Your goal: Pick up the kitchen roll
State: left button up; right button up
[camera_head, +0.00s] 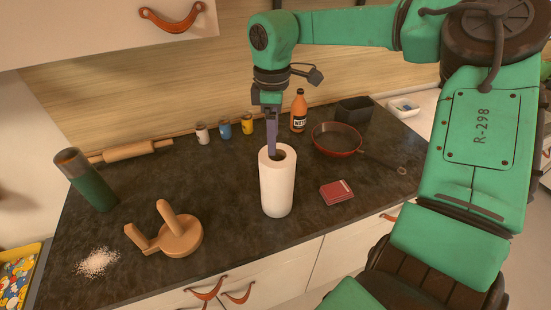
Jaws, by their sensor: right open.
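The kitchen roll (277,185) is a white upright cylinder standing on the dark worktop, near the middle of the head view. My right gripper (272,148) points down directly over it, with its fingers at the open top of the roll. The fingers overlap each other in this view, so I cannot tell whether a tip is inside the core or just behind the rim. The right gripper is open and is not closed on the roll. My left gripper is out of view.
A red-rimmed pan (337,140), a red packet (336,192) and an orange bottle (299,111) stand right of the roll. A wooden press (178,238), a green cylinder (92,187) and a rolling pin (130,151) are left. Worktop beside the roll is clear.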

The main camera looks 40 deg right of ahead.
aim_at(274, 168)
jog(key=f, duration=0.1)
jog(key=s+a+f+b, duration=0.1)
jog(key=f, duration=0.1)
jog(key=f+b, duration=0.1)
jog(key=shift+s+a+f, duration=0.15)
jog(key=shift+s+a, duration=0.05)
jog(key=shift+s, duration=0.2)
jog(key=f, duration=0.1)
jog(key=b, duration=0.1)
jog(key=s+f, duration=0.1)
jog(key=shift+a+f+b, duration=0.35)
jog(key=shift+a+b, duration=0.05)
jog(key=f, duration=0.2)
jog(key=d+f, duration=0.1)
jog(key=f, duration=0.1)
jog(key=f+b, duration=0.1)
jog(key=f, duration=0.1)
jog(key=shift+w+d, duration=0.25)
jog(key=shift+w, duration=0.1)
jog(key=shift+s+f, duration=0.1)
jog(key=shift+a, duration=0.15)
grip_shut()
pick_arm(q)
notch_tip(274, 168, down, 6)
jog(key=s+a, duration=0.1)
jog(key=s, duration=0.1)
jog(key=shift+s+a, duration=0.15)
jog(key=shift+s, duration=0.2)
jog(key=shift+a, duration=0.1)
